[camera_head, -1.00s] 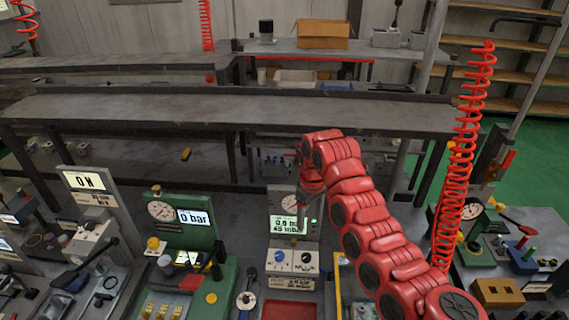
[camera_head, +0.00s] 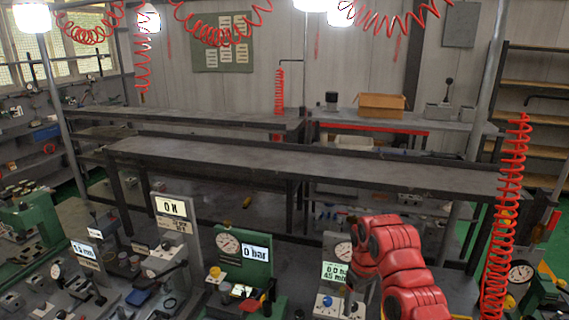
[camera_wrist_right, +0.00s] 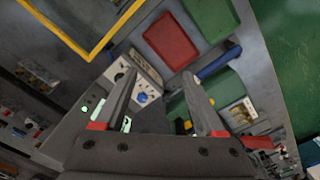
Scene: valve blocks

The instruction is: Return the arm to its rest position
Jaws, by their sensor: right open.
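My red right arm (camera_head: 405,265) comes in from the lower right in the head view. Its gripper (camera_head: 352,300) hangs in front of the white panel with a gauge and a lit display (camera_head: 335,271). In the right wrist view the two fingers of the right gripper (camera_wrist_right: 160,95) are spread apart, with nothing between them. Below them a control box with a blue knob (camera_wrist_right: 143,97) shows, apart from the fingers. My left gripper is not in view.
A green block with a gauge and "0 bar" display (camera_head: 240,252) stands left of the arm. A grey panel reading "ON" (camera_head: 172,209) is farther left. A red coiled hose (camera_head: 512,190) hangs at right. A long empty bench (camera_head: 300,165) runs behind.

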